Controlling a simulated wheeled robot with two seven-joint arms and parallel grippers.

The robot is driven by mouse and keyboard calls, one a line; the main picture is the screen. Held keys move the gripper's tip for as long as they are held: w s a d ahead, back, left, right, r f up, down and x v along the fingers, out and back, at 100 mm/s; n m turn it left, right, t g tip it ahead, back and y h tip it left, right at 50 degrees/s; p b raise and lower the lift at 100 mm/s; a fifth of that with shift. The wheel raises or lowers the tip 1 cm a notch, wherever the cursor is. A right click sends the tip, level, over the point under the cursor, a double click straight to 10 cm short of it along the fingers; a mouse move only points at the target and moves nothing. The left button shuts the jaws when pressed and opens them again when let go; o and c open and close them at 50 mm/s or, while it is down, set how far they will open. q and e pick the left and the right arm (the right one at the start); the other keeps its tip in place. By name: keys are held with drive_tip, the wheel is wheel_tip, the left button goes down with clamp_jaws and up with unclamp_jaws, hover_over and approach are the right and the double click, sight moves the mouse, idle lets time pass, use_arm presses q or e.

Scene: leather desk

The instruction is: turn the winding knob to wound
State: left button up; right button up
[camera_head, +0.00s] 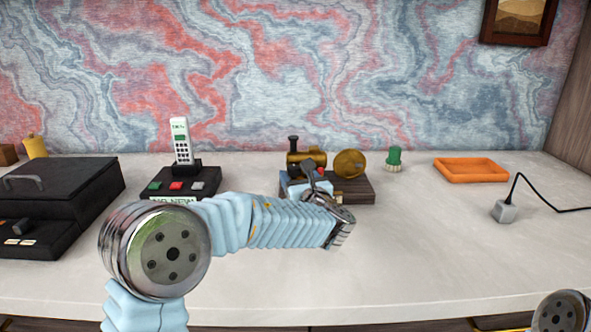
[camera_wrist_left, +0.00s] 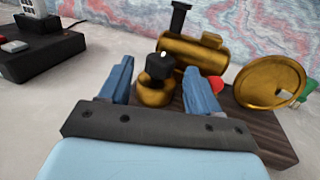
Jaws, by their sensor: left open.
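The winding knob (camera_wrist_left: 158,82), a brass body with a black cap and a small white mark on it, stands upright on a dark wooden base (camera_head: 352,191). A brass locomotive-like boiler with a black chimney (camera_head: 294,143) and a brass disc (camera_head: 349,163) stand on the same base. My left gripper (camera_head: 312,184) is open at the front of the base. In the left wrist view its two blue fingers (camera_wrist_left: 160,86) stand on either side of the knob, with visible gaps. The gripper hides much of the knob in the head view. My right gripper is out of view.
A black box with buttons and a white handset (camera_head: 181,141) stands left of the base. A black case (camera_head: 60,190) is at far left. A green knob-like piece (camera_head: 394,158), an orange tray (camera_head: 470,170) and a grey plug (camera_head: 504,211) lie to the right. The front right desk is clear.

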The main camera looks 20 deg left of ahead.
use_arm(q)
drive_tip(key=shift+x, duration=1.15)
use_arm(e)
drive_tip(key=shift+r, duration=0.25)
